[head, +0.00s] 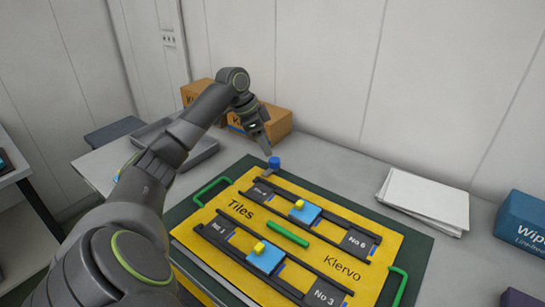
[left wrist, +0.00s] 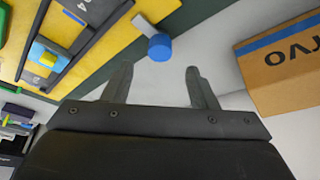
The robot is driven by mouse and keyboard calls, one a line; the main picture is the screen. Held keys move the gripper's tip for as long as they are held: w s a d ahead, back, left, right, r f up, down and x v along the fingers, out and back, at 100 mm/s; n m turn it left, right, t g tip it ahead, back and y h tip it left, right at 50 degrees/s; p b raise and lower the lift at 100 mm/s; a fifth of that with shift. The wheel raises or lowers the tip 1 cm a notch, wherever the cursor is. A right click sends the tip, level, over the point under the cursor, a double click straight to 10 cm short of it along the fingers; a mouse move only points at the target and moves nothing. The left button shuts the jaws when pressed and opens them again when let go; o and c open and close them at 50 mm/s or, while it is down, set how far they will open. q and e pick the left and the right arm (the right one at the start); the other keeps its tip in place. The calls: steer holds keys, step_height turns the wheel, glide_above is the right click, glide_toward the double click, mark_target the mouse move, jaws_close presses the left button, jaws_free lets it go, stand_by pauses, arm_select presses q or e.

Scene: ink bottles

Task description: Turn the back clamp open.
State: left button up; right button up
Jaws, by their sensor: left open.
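The back clamp shows as a blue knob (head: 274,162) at the back edge of the yellow board (head: 228,229). In the left wrist view the blue knob (left wrist: 160,47) sits on the end of a pale arm that reaches over the board's edge. My left gripper (head: 267,146) is just above and behind the knob in the head view. In the left wrist view its two fingers (left wrist: 160,78) are apart with nothing between them, and the knob lies ahead of the gap, apart from both. My right gripper is not in view.
The board carries dark rails, light blue blocks with yellow knobs (head: 264,257), and green handles (head: 398,287). Cardboard boxes (head: 278,122) stand behind the knob, close to my gripper. A grey tray (head: 200,152) is at the left, white sheets (head: 425,200) at the right.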

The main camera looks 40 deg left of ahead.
mark_target(274, 159)
arm_select(q)
steer(key=x, duration=0.6)
steer(key=shift+w, duration=0.1)
steer(key=shift+c, duration=0.2)
steer(key=c, duration=0.9)
